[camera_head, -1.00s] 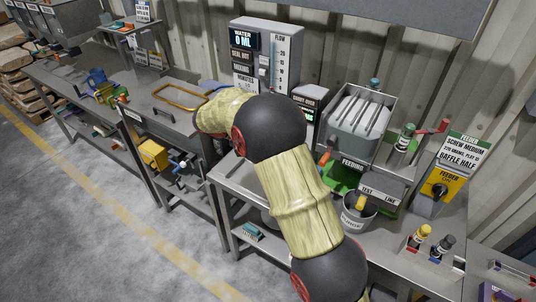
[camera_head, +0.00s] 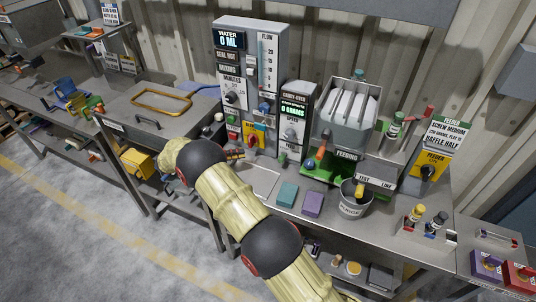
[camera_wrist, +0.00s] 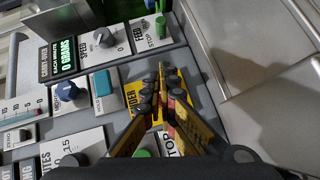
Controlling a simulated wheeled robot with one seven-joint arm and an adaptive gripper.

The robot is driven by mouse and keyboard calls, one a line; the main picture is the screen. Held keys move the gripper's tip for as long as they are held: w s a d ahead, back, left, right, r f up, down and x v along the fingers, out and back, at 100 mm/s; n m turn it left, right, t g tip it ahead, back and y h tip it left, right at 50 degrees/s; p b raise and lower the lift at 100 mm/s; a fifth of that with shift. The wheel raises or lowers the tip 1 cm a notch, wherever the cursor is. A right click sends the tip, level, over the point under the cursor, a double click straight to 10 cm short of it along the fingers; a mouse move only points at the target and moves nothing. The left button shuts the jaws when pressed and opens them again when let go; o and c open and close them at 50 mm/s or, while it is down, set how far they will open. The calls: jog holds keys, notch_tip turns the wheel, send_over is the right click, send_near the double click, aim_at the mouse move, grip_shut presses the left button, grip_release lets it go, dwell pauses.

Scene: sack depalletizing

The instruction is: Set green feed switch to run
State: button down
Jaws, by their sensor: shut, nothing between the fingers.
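The green feed switch (camera_wrist: 160,24) is a small lever on a white plate lettered FEED and STOP, at the top of the wrist view. In the head view it is a small green spot (camera_head: 283,158) at the foot of the carry-over unit. Its exact setting is too small to tell. My gripper (camera_wrist: 162,72) is shut and empty. Its fingers lie over a yellow plate, below the switch in the wrist view and apart from it. In the head view my gripper (camera_head: 236,154) is in front of the lower water panel, left of the switch.
A blue knob (camera_wrist: 68,91) and a green button (camera_wrist: 142,153) are near my fingers.

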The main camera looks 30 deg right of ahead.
aim_at(281, 159)
jog(key=b+x, duration=0.1)
jog(key=x, duration=0.9)
jog(key=shift+d+f, duration=0.1)
jog(key=shift+d, duration=0.15)
jog(key=shift+s+d+f+b, duration=0.15)
jog(key=shift+s+d+b, duration=0.15)
jog(key=shift+s, duration=0.25)
jog(key=shift+s+d+f+b, duration=0.15)
jog(key=shift+s+d, duration=0.15)
jog(key=shift+s, duration=0.2)
jog(key=shift+s+d+f, duration=0.15)
jog(key=shift+s+d, duration=0.25)
jog(key=shift+s, duration=0.1)
jog(key=shift+s+d+b, duration=0.2)
jog(key=shift+s+d, duration=0.6)
jog(key=shift+s, duration=0.25)
jog(key=shift+s+d+b, duration=0.15)
jog(key=shift+s+d, duration=0.6)
jog(key=shift+s, duration=0.25)
